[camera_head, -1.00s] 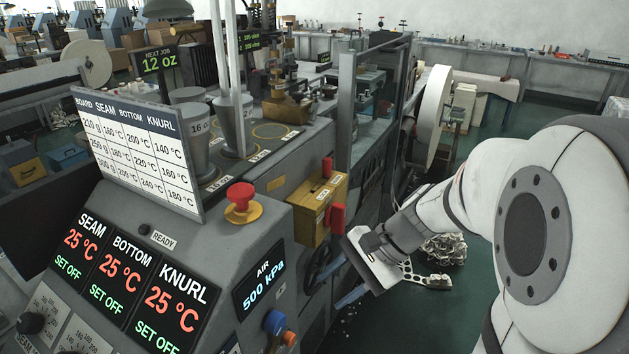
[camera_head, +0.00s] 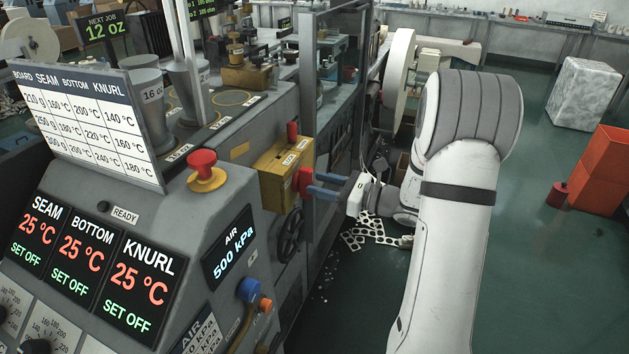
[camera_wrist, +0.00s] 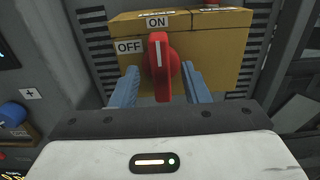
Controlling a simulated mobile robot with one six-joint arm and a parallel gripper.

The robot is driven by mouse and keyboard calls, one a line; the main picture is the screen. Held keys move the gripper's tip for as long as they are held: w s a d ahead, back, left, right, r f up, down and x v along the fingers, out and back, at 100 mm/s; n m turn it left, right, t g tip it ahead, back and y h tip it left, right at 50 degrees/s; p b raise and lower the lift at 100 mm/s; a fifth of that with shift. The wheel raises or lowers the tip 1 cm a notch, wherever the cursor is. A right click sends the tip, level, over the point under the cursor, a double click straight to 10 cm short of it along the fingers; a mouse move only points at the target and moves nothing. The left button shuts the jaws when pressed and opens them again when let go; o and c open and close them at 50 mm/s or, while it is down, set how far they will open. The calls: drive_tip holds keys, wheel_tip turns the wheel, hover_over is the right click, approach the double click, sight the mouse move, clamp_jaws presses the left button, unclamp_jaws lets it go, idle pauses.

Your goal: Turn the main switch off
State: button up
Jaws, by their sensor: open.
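The main switch is a red rotary handle (camera_wrist: 160,66) on a yellow box (camera_wrist: 208,50), with ON and OFF labels above and to the left. In the wrist view the handle is upright, its white mark pointing up at ON. The yellow box (camera_head: 277,176) also shows in the head view, with the red handle (camera_head: 304,181) on its right face. My gripper (camera_wrist: 157,78) is open, its blue fingers on either side of the handle's lower part. I cannot tell whether either finger touches it. In the head view my gripper (camera_head: 314,182) reaches the handle from the right.
A control panel with a red mushroom button (camera_head: 204,164) stands left of the box. A black handwheel (camera_head: 290,235) is below it. A grey frame post (camera_head: 308,110) rises close beside my fingers.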

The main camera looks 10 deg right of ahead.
sight(295, 180)
drive_tip(key=shift+x, duration=1.15)
clamp_jaws()
drive_tip(key=shift+d, duration=0.15)
